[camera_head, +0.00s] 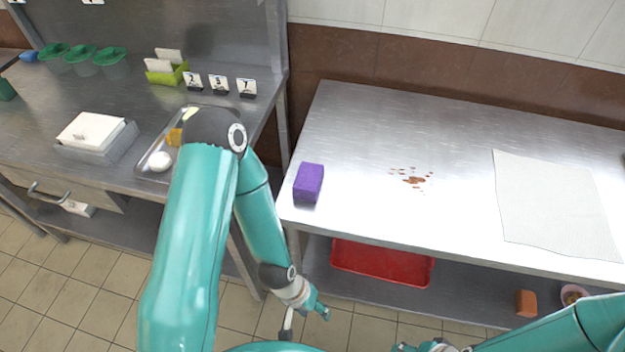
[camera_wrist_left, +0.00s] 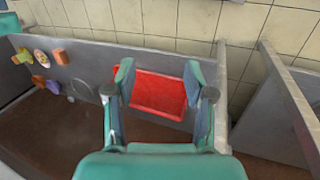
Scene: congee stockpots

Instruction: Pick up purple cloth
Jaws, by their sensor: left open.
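The purple cloth (camera_head: 309,183) shows as a thick block-like purple piece on the steel table, near its front left corner. No gripper touches it. My left gripper (camera_head: 306,318) is open and empty, pointing down in front of the table, lower than the tabletop and below the cloth in the picture. In the left wrist view its two fingers (camera_wrist_left: 158,82) stand wide apart with a red tray seen between them. My right gripper (camera_head: 420,347) shows only in part at the bottom edge, so its jaws cannot be made out.
Brown crumbs or stains (camera_head: 412,178) lie mid-table, and a white cloth (camera_head: 550,205) lies to the right. The red tray (camera_head: 380,264) and an orange block (camera_head: 526,303) are on the lower shelf. The left counter holds a white box (camera_head: 90,131) and a metal tray (camera_head: 146,172).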

